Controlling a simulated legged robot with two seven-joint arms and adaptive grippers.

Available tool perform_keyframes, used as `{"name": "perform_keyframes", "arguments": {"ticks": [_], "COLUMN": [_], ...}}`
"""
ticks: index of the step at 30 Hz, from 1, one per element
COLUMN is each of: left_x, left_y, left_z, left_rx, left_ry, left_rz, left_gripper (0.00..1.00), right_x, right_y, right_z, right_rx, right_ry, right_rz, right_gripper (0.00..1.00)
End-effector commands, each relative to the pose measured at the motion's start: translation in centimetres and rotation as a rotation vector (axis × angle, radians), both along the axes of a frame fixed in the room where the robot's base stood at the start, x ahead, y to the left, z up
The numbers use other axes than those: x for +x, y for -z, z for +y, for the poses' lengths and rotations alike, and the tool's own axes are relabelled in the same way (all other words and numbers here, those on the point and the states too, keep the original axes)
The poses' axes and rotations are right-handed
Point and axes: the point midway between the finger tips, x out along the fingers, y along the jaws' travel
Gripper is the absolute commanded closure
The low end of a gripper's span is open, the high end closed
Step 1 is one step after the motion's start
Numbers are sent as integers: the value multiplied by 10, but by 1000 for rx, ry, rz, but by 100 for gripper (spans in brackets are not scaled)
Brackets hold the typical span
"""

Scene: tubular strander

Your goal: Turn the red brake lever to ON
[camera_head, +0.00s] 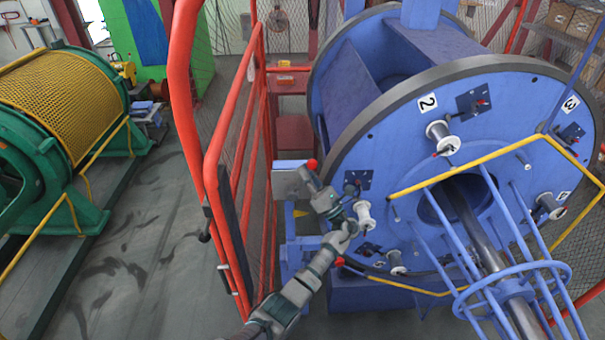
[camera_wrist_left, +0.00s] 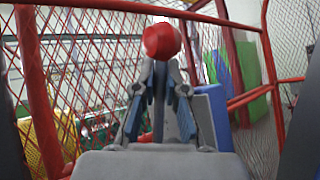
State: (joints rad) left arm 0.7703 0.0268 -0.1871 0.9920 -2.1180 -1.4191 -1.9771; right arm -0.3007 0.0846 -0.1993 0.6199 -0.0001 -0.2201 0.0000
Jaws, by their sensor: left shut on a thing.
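The red ball knob of the brake lever (camera_head: 311,163) shows just above my left gripper (camera_head: 309,174) in the head view, left of the big blue drum. In the left wrist view the red knob (camera_wrist_left: 161,41) sits at the tips of my left gripper (camera_wrist_left: 160,78). The fingers are closed in on the lever just below the knob. A thin grey lever shaft (camera_wrist_left: 158,105) runs down between the fingers. The lever's base is hidden, and no ON marking can be read. My right gripper is in neither view.
The blue drum (camera_head: 440,85) with bobbins and a yellow rail stands right of my left arm. A red mesh gate (camera_head: 215,165) stands close on the left. A grey-blue box (camera_head: 291,180) is beside the gripper. A green machine (camera_head: 65,150) stands far left, with open floor before the gate.

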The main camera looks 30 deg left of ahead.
Motion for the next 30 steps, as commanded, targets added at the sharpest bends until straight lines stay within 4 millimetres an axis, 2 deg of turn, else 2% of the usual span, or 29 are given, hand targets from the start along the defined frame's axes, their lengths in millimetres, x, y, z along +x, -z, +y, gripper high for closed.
{"name": "perform_keyframes", "arguments": {"ticks": [8,15,16,18,25,27,30], "left_x": [2,3,3,3,1,1,0], "left_y": [3,4,4,4,2,2,6], "left_z": [-4,-4,-4,-4,-3,-4,-9], "left_rx": [18,17,17,17,16,16,16], "left_ry": [6,6,6,6,5,5,5], "left_rz": [16,18,18,18,13,12,14], "left_gripper": [100,100,82,64,63,63,63], "right_x": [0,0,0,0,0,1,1], "right_y": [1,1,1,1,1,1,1], "right_z": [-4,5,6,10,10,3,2], "right_rx": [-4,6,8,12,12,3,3], "right_ry": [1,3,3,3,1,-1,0], "right_rz": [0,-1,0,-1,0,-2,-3], "right_gripper": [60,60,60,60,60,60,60]}}
